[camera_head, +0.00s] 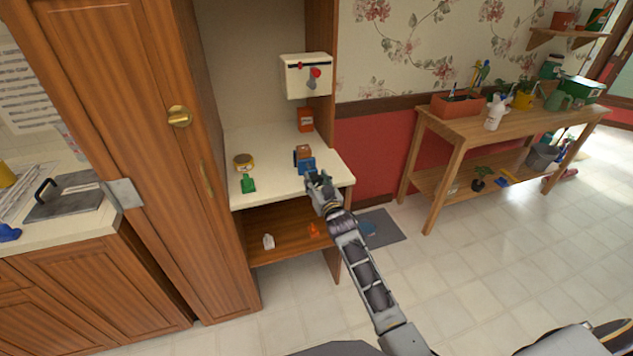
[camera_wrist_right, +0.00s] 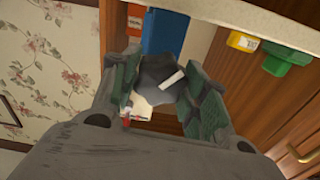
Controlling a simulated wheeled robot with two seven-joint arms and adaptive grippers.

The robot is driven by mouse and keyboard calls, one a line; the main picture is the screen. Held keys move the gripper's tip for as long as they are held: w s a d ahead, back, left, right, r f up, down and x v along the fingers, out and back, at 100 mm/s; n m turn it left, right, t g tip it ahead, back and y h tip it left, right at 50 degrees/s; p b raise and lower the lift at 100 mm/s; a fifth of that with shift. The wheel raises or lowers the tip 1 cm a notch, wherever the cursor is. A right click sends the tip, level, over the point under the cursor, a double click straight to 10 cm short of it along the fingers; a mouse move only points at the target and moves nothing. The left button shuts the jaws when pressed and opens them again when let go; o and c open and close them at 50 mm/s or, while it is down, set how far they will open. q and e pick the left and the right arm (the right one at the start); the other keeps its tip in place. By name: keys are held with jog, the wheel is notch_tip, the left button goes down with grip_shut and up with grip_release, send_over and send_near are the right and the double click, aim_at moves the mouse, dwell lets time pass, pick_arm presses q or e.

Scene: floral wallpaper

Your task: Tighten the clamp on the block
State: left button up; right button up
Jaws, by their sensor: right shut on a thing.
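The blue clamp (camera_head: 306,165) stands near the front edge of the cream cabinet counter. A brown block (camera_head: 303,150) sits at the clamp, on its far side. My right gripper (camera_head: 318,181) is at the clamp's near side. In the right wrist view, the gripper's green-padded fingers (camera_wrist_right: 165,90) are shut on a dark grey knob (camera_wrist_right: 162,78) with a pale bar, in front of the blue clamp body (camera_wrist_right: 165,32). The block cannot be made out clearly there. How tightly the clamp grips the block cannot be told. My left gripper is not in view.
An orange box (camera_head: 305,120) stands behind the clamp, under a white wall box (camera_head: 303,78). The lower shelf (camera_head: 283,240) holds small items. Open floor lies in front.

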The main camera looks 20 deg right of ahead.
jog(key=shift+m+p, duration=0.45)
jog(key=shift+m, duration=0.15)
jog(key=shift+m+p, duration=0.4)
jog(key=shift+m, duration=0.9)
jog(key=shift+m+p, duration=0.3)
jog(key=shift+p, duration=0.05)
jog(key=o, duration=1)
jog(key=shift+s+d+f, duration=0.1)
jog(key=shift+s, duration=0.85)
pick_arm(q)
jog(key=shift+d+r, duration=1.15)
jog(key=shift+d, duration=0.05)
pick_arm(e)
jog(key=s, duration=1)
jog(key=shift+d, duration=0.15)
